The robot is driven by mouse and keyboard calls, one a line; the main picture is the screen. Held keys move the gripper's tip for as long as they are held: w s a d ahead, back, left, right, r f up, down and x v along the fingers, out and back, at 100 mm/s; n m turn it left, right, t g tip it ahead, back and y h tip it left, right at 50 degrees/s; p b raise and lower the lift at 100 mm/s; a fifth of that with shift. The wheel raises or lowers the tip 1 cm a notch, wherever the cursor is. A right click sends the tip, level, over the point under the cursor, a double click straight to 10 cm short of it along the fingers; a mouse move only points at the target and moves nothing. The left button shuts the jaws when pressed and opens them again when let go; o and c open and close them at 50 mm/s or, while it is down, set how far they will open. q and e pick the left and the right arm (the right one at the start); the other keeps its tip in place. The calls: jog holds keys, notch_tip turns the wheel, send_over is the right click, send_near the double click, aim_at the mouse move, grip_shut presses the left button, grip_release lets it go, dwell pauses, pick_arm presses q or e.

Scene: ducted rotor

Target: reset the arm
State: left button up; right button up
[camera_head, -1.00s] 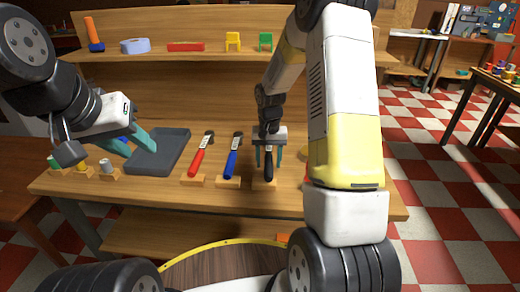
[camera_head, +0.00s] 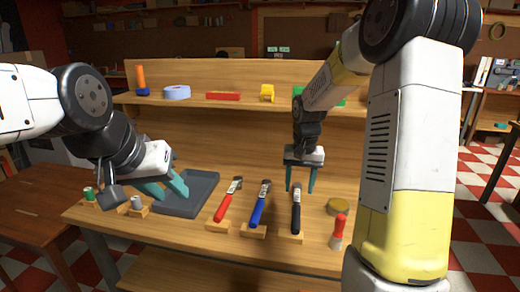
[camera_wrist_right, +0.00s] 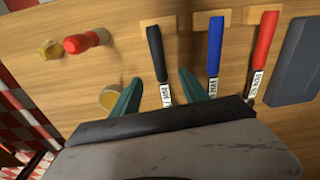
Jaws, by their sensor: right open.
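My right gripper (camera_head: 300,188) is open and empty, pointing down just above and behind the black-handled tool (camera_head: 296,215). In the right wrist view its fingertips (camera_wrist_right: 158,77) are spread, with the black-handled tool (camera_wrist_right: 155,52) showing between them, apart from both. My left gripper (camera_head: 166,190) is at the left of the bench, over the near-left part of the dark grey tray (camera_head: 203,190). Its two teal fingers look spread with nothing between them.
A blue-handled tool (camera_head: 260,207) and a red-handled tool (camera_head: 227,204) rest on wooden blocks to the left. A red-topped item (camera_head: 338,229) and a yellow round piece (camera_head: 338,206) are to the right. A shelf (camera_head: 345,109) with small objects runs behind.

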jog(key=s+a+r+n+t+y, duration=0.1)
jog(key=s+r+t, duration=0.1)
jog(key=s+r, duration=0.5)
jog(key=s+a+r+n+t+y, duration=0.1)
jog(key=s+r+t, duration=0.2)
jog(key=s+r, duration=0.5)
jog(key=s, duration=0.7)
jog(key=shift+a+n, duration=0.4)
